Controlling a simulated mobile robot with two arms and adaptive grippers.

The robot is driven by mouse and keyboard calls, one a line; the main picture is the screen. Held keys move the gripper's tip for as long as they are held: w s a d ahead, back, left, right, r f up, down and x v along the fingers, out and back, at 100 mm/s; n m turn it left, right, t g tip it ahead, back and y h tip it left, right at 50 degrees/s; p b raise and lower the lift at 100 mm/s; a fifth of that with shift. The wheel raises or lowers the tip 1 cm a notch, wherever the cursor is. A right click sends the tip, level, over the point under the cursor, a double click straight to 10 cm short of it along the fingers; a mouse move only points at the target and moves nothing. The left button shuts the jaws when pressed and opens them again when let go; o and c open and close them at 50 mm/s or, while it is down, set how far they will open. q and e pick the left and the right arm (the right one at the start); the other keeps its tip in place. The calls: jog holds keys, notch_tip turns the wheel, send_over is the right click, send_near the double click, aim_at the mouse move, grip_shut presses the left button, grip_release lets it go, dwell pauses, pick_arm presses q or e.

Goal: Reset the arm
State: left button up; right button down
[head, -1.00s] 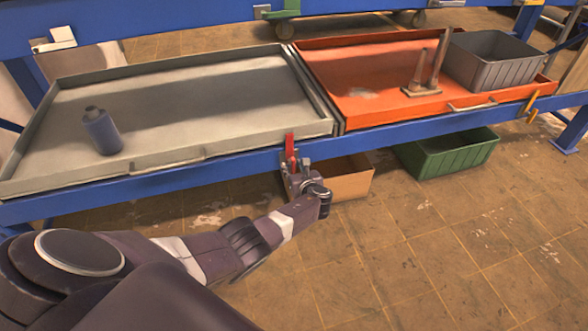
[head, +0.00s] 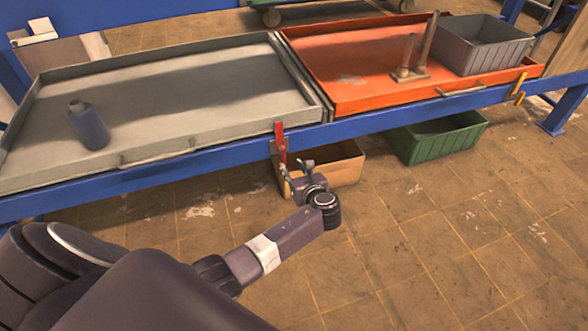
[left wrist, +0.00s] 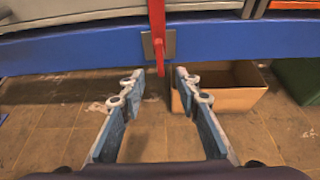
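My left arm comes in from the lower left in the head view. My left gripper (head: 296,168) is in front of the blue bench rail, just below the red lever (head: 280,140). In the left wrist view its two fingers (left wrist: 155,85) are spread apart with nothing between them. The red lever (left wrist: 157,35) hangs on the blue rail just beyond the fingertips, apart from them. My right gripper is not in view.
A grey tray (head: 215,135) holds a dark blue bottle (head: 89,126). An orange tray (head: 350,103) holds a wooden stand (head: 412,72) and a grey bin (head: 485,45). A cardboard box (head: 340,172) and a green crate (head: 440,140) sit on the floor below.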

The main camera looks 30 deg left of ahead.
pick_arm(q)
jog(key=shift+s+d+r, duration=0.2)
jog(key=shift+s+d, duration=0.1)
jog(key=shift+d, duration=0.05)
dwell(0.3)
